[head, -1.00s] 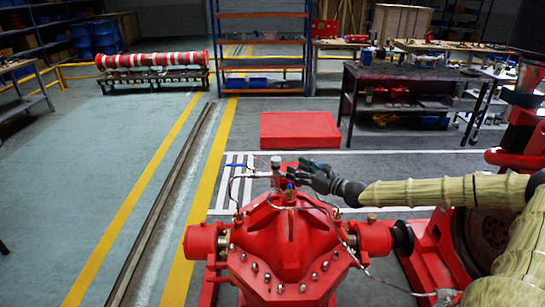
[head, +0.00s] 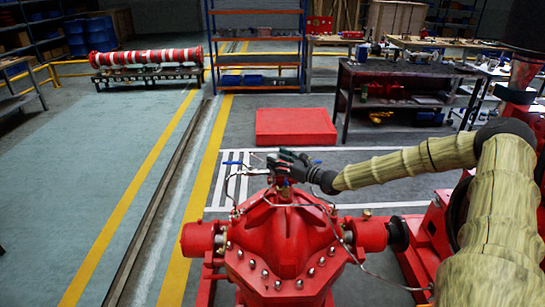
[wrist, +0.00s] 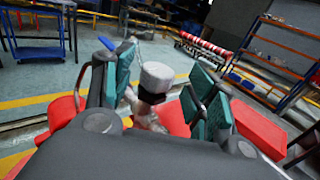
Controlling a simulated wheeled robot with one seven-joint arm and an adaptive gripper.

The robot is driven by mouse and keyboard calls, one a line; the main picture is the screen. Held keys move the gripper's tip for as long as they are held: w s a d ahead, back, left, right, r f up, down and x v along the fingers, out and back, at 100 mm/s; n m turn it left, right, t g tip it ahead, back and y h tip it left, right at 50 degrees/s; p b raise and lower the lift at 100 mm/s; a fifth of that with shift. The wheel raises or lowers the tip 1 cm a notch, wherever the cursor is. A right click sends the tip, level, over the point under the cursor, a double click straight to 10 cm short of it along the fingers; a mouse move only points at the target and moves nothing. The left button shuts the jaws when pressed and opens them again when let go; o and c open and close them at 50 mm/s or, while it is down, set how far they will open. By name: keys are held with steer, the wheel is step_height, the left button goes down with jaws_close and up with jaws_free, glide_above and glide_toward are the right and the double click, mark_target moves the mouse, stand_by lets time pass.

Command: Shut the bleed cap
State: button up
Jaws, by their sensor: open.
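The bleed cap (wrist: 157,76) is a pale grey round cap with a dark band below it, on a metal fitting on top of the red pump (head: 285,236). In the wrist view it stands between the two teal-padded fingers of my gripper (wrist: 158,84). The fingers are open, one on each side of the cap, and I see gaps between pads and cap. In the head view my gripper (head: 281,160) is over the top of the pump and hides the cap. How far the cap is screwed down cannot be told.
A blue lever (head: 232,163) on thin piping stands left of my gripper; another blue tip (head: 316,162) shows to the right. Thin pipes run over the pump casing. A red block (head: 296,126) lies on the floor behind. The floor to the left is clear.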

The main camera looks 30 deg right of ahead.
mark_target(273, 156)
steer(key=shift+p+x, duration=0.3)
steer(key=shift+x, duration=1.15)
steer(key=c, duration=1.1)
